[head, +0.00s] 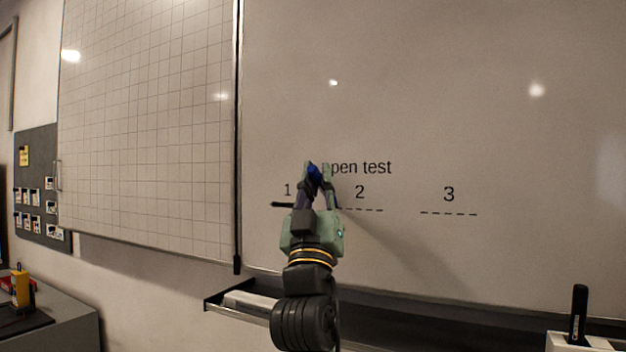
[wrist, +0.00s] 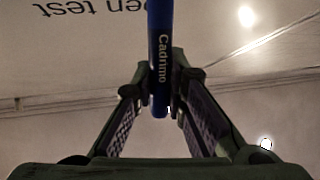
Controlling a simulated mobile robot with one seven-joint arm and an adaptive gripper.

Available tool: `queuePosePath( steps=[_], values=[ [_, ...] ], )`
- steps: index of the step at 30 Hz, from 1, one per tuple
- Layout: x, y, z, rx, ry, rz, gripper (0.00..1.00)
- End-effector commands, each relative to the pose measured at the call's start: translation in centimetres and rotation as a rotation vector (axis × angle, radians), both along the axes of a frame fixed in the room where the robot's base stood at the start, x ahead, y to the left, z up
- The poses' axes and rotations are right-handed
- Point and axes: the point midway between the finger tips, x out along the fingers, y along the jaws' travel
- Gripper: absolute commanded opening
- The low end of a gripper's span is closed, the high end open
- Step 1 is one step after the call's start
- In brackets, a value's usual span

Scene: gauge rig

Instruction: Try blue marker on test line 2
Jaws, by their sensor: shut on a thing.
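My gripper (head: 316,178) is shut on the blue marker (head: 313,172). In the wrist view the blue marker (wrist: 160,60) stands between the two fingers of my gripper (wrist: 160,90), with "Cadnmo" lettered on it. In the head view my gripper is in front of the whiteboard (head: 450,90), between the numbers 1 and 2. It hides the start of the words "pen test". Test line 2 (head: 362,209) is dashed, under the number 2, just right of my gripper. Whether the marker touches the board cannot be told.
A dark stroke (head: 283,205) shows under the 1, partly hidden by my gripper. Dashed line 3 (head: 448,213) is bare at the right. A pen tray (head: 390,312) runs below the board. A black marker (head: 579,314) stands in a white holder at lower right. A gridded board (head: 150,120) is left.

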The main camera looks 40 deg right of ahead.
Motion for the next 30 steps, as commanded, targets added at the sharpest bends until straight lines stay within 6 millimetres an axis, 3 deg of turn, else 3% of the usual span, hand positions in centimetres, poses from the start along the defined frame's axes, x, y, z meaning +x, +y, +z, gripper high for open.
queuePosePath(
  steps=[6, 30],
  values=[
    [-2.0, -0.7, 0.0, 0.000, -0.001, -0.003, 0.00],
    [-6.0, -2.5, 0.0, 0.000, 0.000, -0.001, 0.00]
  ],
)
